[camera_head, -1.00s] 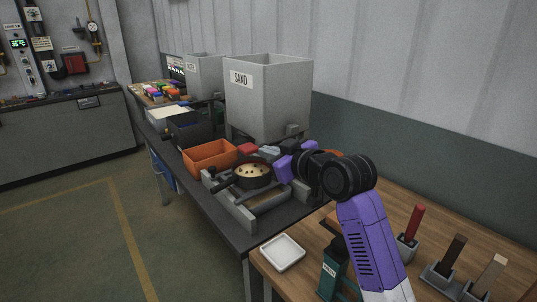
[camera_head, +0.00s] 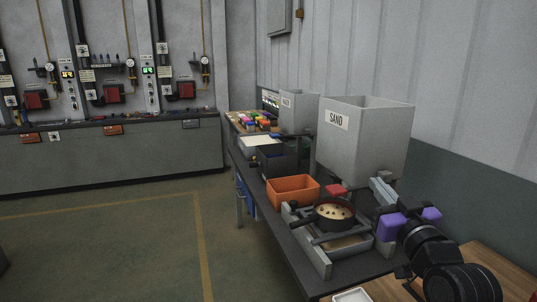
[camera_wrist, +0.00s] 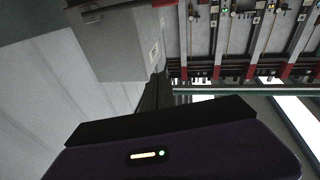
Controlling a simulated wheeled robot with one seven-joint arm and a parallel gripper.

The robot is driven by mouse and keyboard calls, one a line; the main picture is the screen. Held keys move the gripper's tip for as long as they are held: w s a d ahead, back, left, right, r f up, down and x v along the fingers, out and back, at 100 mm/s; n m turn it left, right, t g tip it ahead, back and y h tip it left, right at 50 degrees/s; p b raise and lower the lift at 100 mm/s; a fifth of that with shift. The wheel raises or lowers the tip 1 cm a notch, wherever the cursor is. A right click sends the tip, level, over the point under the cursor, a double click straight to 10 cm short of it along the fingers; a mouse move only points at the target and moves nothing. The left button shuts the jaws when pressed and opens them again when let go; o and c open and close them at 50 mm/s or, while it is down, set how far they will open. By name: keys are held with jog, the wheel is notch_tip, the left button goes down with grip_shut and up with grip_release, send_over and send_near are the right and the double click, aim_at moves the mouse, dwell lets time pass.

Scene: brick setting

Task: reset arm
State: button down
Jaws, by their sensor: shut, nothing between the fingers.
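My gripper (camera_head: 382,190) is at the right of the head view, at the end of my black and purple arm. Its grey fingers are together and hold nothing. They point away from me, in front of the lower part of the sand hopper (camera_head: 365,140) and to the right of the round pan (camera_head: 334,212); I cannot tell the exact gap to the hopper. My lower arm is out of the head view.
The pan, holding a pale, dark-specked filling, sits on a grey frame (camera_head: 318,255) on the dark bench. An orange bin (camera_head: 292,190), a dark bin (camera_head: 277,160) and a second hopper (camera_head: 298,122) stand behind. A wooden table (camera_head: 490,262) is at lower right. Floor at left is clear.

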jog(key=s+a+f+m+h, duration=0.1)
jog(key=s+f+m+h, duration=0.1)
jog(key=s+f, duration=0.65)
jog(key=s+f+m+h, duration=0.25)
jog(key=s+f, duration=0.35)
jog(key=s, duration=0.5)
jog(key=s+a+f+g, duration=0.1)
jog(key=s+f, duration=0.2)
jog(key=s, duration=0.7)
jog(key=s+a+f+n+g+y, duration=0.1)
jog(key=s+f+g, duration=0.1)
jog(key=s, duration=0.9)
jog(key=s+a+f+n+g+y, duration=0.1)
jog(key=s+f, duration=0.4)
jog(key=s, duration=0.5)
jog(key=shift+s+a+g, duration=0.25)
jog(key=shift+s+g, duration=0.05)
jog(key=shift+s, duration=0.1)
